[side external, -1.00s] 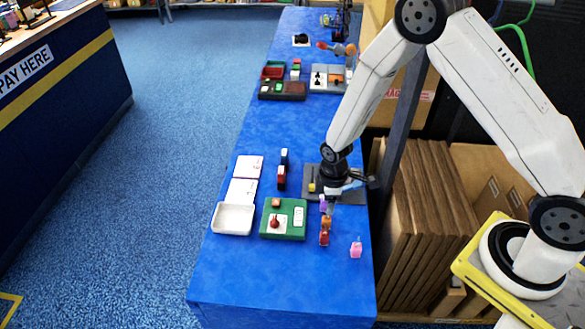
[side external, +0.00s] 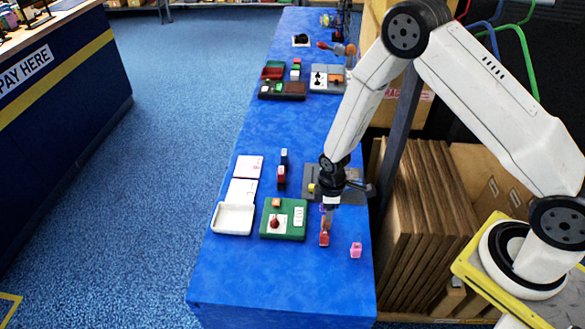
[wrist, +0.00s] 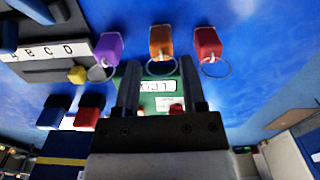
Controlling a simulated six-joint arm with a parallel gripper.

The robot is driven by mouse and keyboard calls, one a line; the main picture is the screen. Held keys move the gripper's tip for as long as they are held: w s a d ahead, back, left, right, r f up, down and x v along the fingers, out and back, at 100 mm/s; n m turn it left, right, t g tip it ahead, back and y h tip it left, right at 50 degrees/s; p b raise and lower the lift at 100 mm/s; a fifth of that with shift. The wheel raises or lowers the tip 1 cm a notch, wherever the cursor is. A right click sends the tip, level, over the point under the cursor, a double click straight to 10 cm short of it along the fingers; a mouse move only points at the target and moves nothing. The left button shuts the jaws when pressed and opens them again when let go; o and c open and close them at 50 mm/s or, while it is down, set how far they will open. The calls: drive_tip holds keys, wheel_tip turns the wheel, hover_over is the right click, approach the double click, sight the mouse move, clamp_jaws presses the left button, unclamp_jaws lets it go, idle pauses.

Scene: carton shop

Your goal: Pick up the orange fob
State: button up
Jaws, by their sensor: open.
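The orange fob (wrist: 162,41) lies on the blue table between two other fobs, with its metal ring toward my gripper. The purple fob (wrist: 107,47) is on its left and the red fob (wrist: 207,43) on its right in the wrist view. My gripper (wrist: 159,70) is open and empty. Its two fingers point at the orange fob, one on each side of its ring. In the side view my gripper (side external: 328,212) is low over the row; it partly hides the orange and purple fobs. The red fob (side external: 324,239) shows clearly there.
A pink fob (side external: 356,250) stands to the right. A green board (side external: 284,232) lies left of the row, with a white tray (side external: 232,219) beyond it. A grey board (side external: 352,195) lies behind my gripper. The table's near end is clear.

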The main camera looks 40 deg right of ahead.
drive_tip(key=shift+a+f, duration=0.1)
drive_tip(key=shift+f, duration=2.4)
clamp_jaws()
